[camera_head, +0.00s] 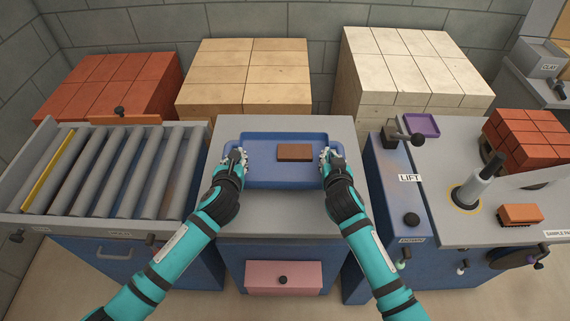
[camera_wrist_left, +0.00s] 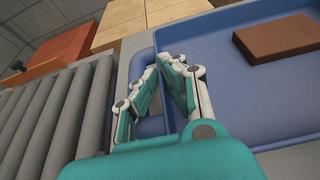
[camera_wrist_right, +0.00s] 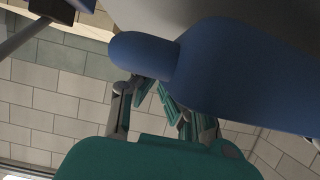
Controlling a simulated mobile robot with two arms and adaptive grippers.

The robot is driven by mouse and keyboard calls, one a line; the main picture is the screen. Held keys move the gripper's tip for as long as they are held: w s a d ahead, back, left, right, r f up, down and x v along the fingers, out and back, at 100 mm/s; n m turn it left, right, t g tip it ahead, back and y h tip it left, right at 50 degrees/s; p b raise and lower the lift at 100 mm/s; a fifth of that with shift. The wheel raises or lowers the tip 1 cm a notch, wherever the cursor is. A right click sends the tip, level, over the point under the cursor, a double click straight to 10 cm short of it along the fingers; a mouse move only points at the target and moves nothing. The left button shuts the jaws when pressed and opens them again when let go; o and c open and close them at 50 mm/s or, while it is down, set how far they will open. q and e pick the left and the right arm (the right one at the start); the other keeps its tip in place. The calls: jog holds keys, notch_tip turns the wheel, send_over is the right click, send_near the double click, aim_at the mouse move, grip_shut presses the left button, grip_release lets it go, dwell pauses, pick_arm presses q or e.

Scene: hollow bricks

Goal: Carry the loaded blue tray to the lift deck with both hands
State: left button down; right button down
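The blue tray (camera_head: 262,142) is over the grey top of the middle stand; I cannot tell whether it rests there or is slightly raised. A brown brick (camera_head: 294,152) lies in it, also seen in the left wrist view (camera_wrist_left: 280,38). My left gripper (camera_head: 234,158) is at the tray's left end, its fingers (camera_wrist_left: 168,75) close together around the rim or handle. My right gripper (camera_head: 328,157) is at the right end. In the right wrist view its fingers (camera_wrist_right: 160,95) are close together, their tips partly hidden by the blue handle (camera_wrist_right: 145,55). A LIFT label (camera_head: 410,178) marks the right-hand unit.
A roller conveyor (camera_head: 105,170) stands left. Red (camera_head: 115,85), tan (camera_head: 245,75) and cream (camera_head: 410,70) brick stacks stand behind.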

pick_arm(q)
jog(key=shift+f, duration=0.1)
